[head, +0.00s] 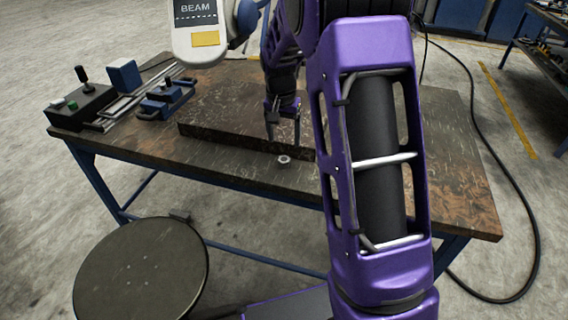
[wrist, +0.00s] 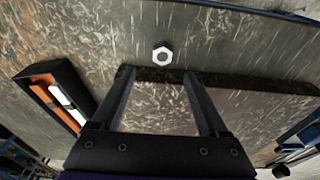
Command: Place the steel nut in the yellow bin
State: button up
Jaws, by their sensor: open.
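The steel nut (head: 284,159) is a small, light hex ring lying flat on the worktable (head: 330,175), near its front edge. It also shows in the wrist view (wrist: 162,56), just beyond my fingertips and between their lines. My gripper (head: 283,135) points down above the table by the front edge of a raised slab. In the wrist view my gripper (wrist: 157,76) has its two fingers wide apart with nothing between them. No yellow bin can be made out in either view; my arm hides part of the table in the head view.
A dark slab (head: 215,118) stands proud of the tabletop behind the nut. A dark open box (wrist: 35,77) with orange and white contents lies left in the wrist view. A black control box (head: 80,107) and blue fixtures (head: 160,102) sit at the table's left. A round stool (head: 140,270) stands in front.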

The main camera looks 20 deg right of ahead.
aim_at(284, 159)
jog(key=f, duration=0.6)
jog(key=w+f+b, duration=0.1)
jog(key=f, duration=0.1)
jog(key=shift+w+d+f, duration=0.1)
jog(key=shift+d+f, duration=0.05)
jog(key=shift+f, duration=0.25)
jog(key=shift+c, duration=0.3)
jog(key=shift+r, duration=0.1)
grip_shut()
